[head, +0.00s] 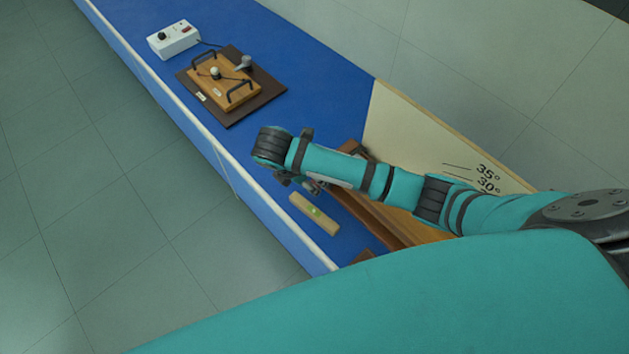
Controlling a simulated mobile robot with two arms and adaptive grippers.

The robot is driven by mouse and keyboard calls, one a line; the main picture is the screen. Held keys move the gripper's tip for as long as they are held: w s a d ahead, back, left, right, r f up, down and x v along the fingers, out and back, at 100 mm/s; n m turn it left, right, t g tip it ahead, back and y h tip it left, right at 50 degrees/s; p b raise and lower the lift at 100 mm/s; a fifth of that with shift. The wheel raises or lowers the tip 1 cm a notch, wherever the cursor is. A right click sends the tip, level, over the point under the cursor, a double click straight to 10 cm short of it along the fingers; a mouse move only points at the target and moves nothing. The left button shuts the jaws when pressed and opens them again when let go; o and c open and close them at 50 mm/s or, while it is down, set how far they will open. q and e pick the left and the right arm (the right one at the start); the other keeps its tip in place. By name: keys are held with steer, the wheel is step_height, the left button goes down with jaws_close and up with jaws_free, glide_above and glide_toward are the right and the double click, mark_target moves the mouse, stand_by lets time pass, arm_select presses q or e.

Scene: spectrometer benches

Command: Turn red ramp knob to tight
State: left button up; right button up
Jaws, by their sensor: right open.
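The wooden ramp (385,222) stands on the blue bench, partly covered by my right arm. A pale angle board (400,125) marked 35° and 30° rises behind it. I cannot make out the red ramp knob; my arm may hide it. My right gripper (312,186) hangs below its wrist over the blue bench top, at the ramp's left side. It is open, and I see nothing between its fingers. It is small and partly hidden by the wrist. My left gripper is not in view.
A small wooden block with a green dot (315,211) lies just below the right gripper. Farther back are a wooden board with black handles (240,92) on a brown mat (232,118) and a white box with a red switch (173,39). Bare blue bench (225,150) lies between.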

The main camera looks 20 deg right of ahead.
steer(key=x, duration=0.4)
steer(key=shift+p, duration=0.3)
steer(key=shift+w+d+f, duration=0.1)
steer(key=shift+d+f, duration=0.05)
steer(key=shift+f, duration=0.4)
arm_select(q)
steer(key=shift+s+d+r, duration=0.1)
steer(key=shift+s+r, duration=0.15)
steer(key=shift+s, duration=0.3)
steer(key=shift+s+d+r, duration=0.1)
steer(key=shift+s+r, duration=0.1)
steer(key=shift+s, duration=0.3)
arm_select(e)
jaws_close()
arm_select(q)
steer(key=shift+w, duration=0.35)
